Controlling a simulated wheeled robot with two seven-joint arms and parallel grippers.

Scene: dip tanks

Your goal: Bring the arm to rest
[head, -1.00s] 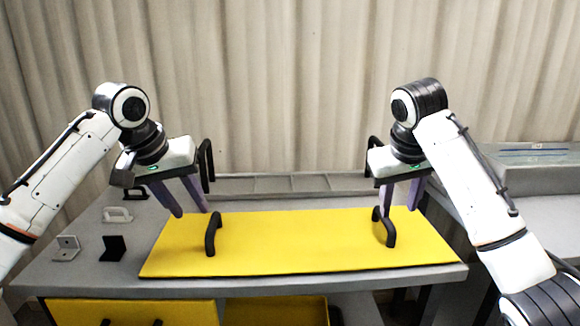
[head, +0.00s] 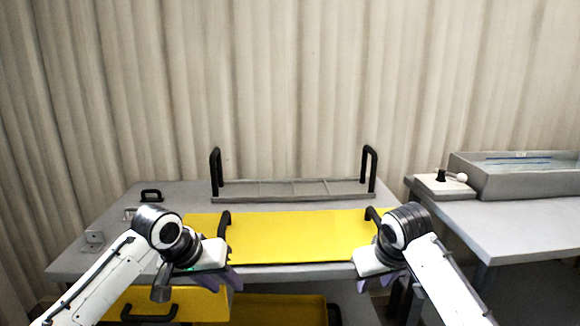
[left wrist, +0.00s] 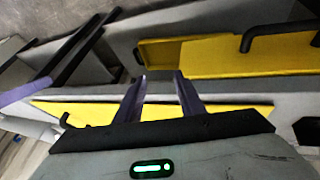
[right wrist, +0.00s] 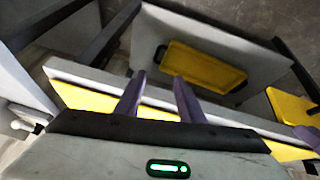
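My left gripper (head: 230,281) hangs in front of the near table edge at the left in the head view. It is empty, and its two purple fingers stand apart in the left wrist view (left wrist: 160,75). My right gripper (head: 390,284) hangs in front of the same edge further right, near the yellow panel's right end. It is empty too, with its fingers apart in the right wrist view (right wrist: 160,76). The yellow panel (head: 300,236) lies flat on the grey table, with a black handle at each end. Neither gripper holds a handle. My arms partly cover the panel's ends.
A grey rack (head: 290,197) with two tall black handles stands behind the panel. A yellow drawer (head: 190,302) juts out under the table's left. Small brackets (head: 95,240) lie at the table's left. A grey tank (head: 520,184) stands on the right table.

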